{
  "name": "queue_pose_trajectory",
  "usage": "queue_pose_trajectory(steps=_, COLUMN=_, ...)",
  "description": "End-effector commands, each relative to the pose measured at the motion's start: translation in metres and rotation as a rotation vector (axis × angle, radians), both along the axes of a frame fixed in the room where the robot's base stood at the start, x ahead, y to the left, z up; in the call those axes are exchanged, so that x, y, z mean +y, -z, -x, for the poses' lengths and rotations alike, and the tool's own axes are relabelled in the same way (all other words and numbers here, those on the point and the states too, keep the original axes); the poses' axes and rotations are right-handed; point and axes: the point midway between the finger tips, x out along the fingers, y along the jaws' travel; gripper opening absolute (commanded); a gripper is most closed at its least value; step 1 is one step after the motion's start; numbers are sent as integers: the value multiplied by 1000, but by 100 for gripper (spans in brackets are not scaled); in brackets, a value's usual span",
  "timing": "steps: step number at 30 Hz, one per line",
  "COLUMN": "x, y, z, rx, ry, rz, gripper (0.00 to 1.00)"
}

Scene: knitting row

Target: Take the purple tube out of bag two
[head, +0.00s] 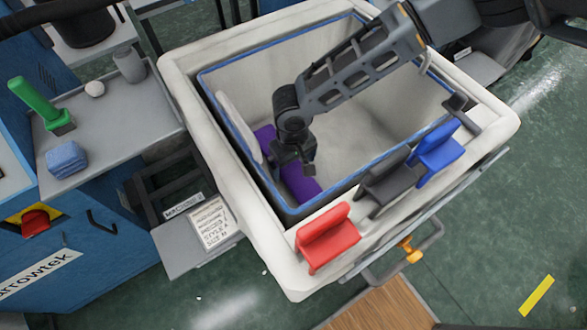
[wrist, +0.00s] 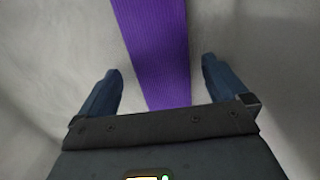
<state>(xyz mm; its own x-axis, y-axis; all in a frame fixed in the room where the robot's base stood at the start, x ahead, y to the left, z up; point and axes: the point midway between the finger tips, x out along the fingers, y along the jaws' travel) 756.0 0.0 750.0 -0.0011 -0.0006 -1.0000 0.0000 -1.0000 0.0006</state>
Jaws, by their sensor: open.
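The purple tube (head: 301,184) lies inside the white bag (head: 188,70), low near its front left corner. My arm reaches down into the bag, and my gripper (head: 308,170) is over the tube and hides part of it. In the wrist view the ribbed purple tube (wrist: 158,45) runs from the top edge down between the fingers. My gripper (wrist: 161,82) is open, one finger on each side of the tube, with a gap on both sides. I cannot tell how far above the tube the fingers are.
Red (head: 328,238), black (head: 386,184) and blue (head: 437,152) clips sit on the bag's front rim. A white panel (head: 238,126) stands inside the left wall. A grey shelf (head: 112,118) at left holds a green-handled tool (head: 40,103) and a blue folded cloth (head: 66,159).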

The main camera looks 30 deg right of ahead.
Motion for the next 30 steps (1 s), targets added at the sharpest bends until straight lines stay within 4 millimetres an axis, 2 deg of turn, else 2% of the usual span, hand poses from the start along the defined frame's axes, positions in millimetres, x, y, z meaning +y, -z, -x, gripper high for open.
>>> queue_pose_trajectory(steps=4, x=0, y=15, z=0, rx=0, ry=-1, rz=0, gripper=100)
queue_pose_trajectory(steps=12, x=0, y=18, z=0, rx=-1, ry=0, rz=0, gripper=100)
queue_pose_trajectory(steps=30, x=0, y=18, z=0, rx=-1, ry=0, rz=-1, gripper=45)
